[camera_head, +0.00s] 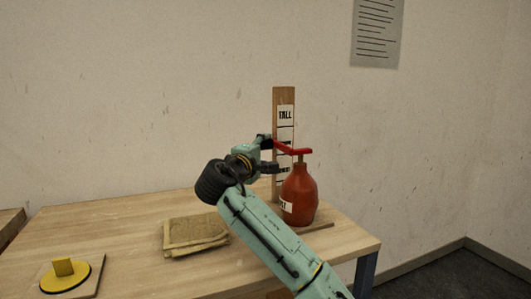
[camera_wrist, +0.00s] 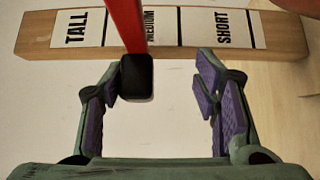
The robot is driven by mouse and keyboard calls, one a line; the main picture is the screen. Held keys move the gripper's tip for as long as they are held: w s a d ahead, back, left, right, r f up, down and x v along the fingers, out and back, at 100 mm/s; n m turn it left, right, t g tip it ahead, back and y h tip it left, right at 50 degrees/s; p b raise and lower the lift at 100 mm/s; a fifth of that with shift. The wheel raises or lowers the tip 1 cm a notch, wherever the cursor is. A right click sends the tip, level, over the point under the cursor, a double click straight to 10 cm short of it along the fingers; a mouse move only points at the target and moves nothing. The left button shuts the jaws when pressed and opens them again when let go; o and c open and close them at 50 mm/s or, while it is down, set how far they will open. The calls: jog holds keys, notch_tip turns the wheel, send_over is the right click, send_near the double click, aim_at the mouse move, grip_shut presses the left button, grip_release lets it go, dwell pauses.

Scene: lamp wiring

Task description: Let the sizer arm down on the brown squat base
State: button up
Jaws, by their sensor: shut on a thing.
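The sizer is an upright wooden post (camera_head: 278,104) with labelled marks, and its red sizer arm (camera_head: 296,151) reaches out just over the base's top. The brown squat base (camera_head: 299,195) is a round reddish-brown bottle shape with a thin neck, upright at the post's foot. Whether arm and neck touch, I cannot tell. My gripper (camera_head: 270,155) is at the arm's left end, beside the post. In the wrist view, the red arm (camera_wrist: 126,22) ends in a black block (camera_wrist: 137,77) between my fingers, nearer the left one. My gripper is shut on this end.
The wooden table (camera_head: 130,228) bears a folded tan cloth (camera_head: 195,233) left of the base. A yellow disc with a raised block (camera_head: 65,275) lies on a board at the front left. The wall stands close behind the post. The table's right edge is near the base.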

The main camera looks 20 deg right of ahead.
jog(key=b+v, duration=0.3)
jog(key=v, duration=0.8)
jog(key=shift+s+a, duration=0.2)
jog(key=shift+a, duration=0.15)
dwell(0.4)
jog(key=shift+f, duration=0.1)
jog(key=v, duration=1.2)
dwell(0.3)
